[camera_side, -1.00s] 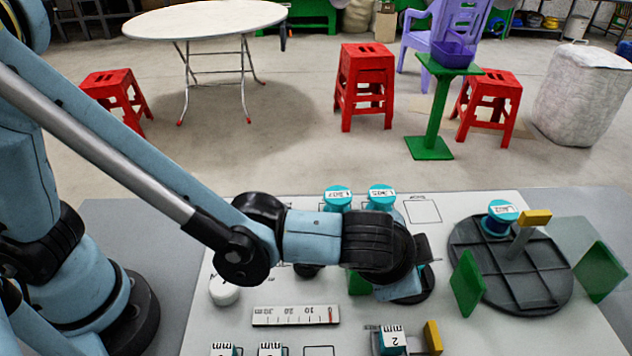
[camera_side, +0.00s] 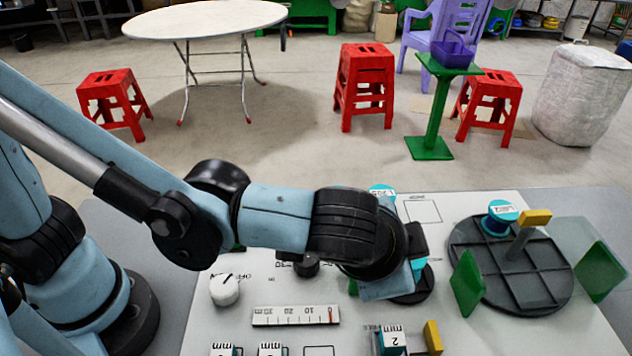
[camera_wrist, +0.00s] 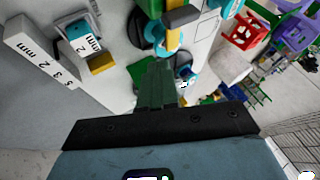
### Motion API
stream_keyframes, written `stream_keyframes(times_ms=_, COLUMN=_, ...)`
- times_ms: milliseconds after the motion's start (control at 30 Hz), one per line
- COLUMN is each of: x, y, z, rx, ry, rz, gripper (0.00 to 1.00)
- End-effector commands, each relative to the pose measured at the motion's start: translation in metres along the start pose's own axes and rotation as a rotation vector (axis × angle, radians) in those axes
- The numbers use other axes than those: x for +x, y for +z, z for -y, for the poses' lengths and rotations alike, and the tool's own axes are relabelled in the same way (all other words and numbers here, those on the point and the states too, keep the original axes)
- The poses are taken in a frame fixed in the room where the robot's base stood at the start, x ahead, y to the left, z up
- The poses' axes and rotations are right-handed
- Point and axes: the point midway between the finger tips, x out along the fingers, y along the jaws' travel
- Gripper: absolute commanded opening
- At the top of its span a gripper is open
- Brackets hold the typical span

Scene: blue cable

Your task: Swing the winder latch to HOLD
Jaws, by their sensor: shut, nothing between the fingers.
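My gripper (camera_wrist: 158,68) shows in the wrist view with its green fingers together and nothing between them. A yellow-and-grey lever (camera_wrist: 174,38), perhaps the winder latch, stands just beyond the fingertips. Whether they touch it I cannot tell. A black round base with teal parts (camera_wrist: 147,34) is beside it, perhaps the winder. In the side view, my wrist hides the fingers and the lever. Part of the black base (camera_side: 416,297) and a teal part show from under my wrist. I cannot read a HOLD mark or the latch's setting.
A round grey turntable (camera_side: 545,285) with a yellow-topped arm and green-handled clear cover is at right. A block marked 2 (camera_side: 393,341) and a yellow block (camera_side: 433,337) stand in front. A white knob (camera_side: 224,289) and a scale (camera_side: 296,315) lie left.

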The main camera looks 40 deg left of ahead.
Motion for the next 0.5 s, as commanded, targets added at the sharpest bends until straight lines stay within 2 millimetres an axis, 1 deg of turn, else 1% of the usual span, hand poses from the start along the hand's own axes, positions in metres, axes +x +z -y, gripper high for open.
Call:
stream_keyframes(times_ms=33, x=-0.010, y=0.001, z=0.000, rx=0.004, ry=0.001, rz=-0.001, gripper=0.00)
stream_keyframes(times_ms=200, x=-0.037, y=0.001, z=0.000, rx=0.002, ry=0.000, rz=-0.001, gripper=0.00)
stream_keyframes(times_ms=333, x=-0.051, y=0.000, z=0.000, rx=0.002, ry=0.000, rz=0.000, gripper=0.00)
stream_keyframes(times_ms=500, x=-0.058, y=0.000, z=0.000, rx=0.000, ry=-0.001, rz=0.001, gripper=0.00)
